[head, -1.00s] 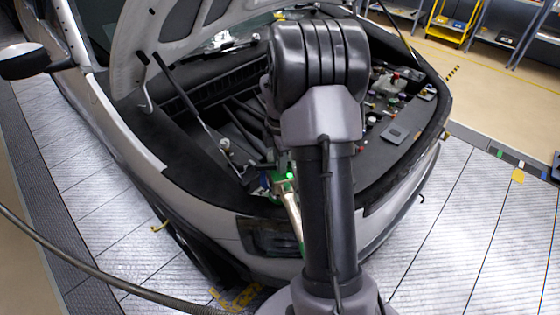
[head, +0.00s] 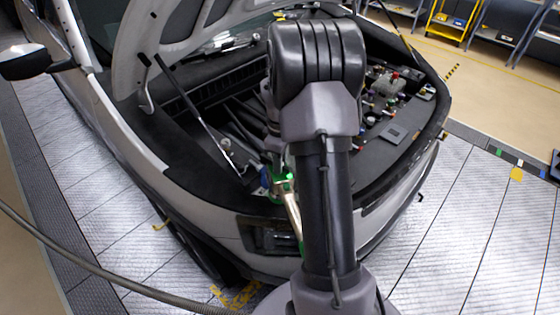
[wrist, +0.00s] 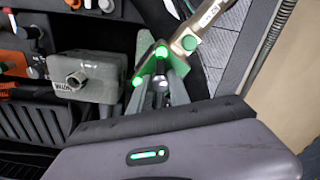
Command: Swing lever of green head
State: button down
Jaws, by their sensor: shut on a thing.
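The green head (wrist: 146,66) is in the upper middle of the wrist view, with glowing green spots and a metallic, labelled body (wrist: 207,28) running up to the right. In the head view the green head (head: 284,184) sits at the front left of the engine bay, partly behind my arm. My gripper (wrist: 161,82) reaches up to the green head and is shut at its lever (wrist: 160,85), a small dark and bright piece between the fingers. The fingers hide most of the lever. In the head view my arm hides the gripper.
A grey tank with a round cap (wrist: 80,79) stands close left of my gripper. Orange-capped parts (wrist: 12,60) lie farther left. The raised hood (head: 165,30) and its strut (head: 195,115) are above and left. The car's front edge (head: 390,205) curves around my arm.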

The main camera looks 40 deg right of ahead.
jog(key=m, duration=0.3)
jog(key=shift+m, duration=2.1)
jog(key=c, duration=1.2)
grip_release()
notch_tip(320, 180, up, 18)
jog(key=p, duration=0.4)
jog(key=shift+f, duration=0.25)
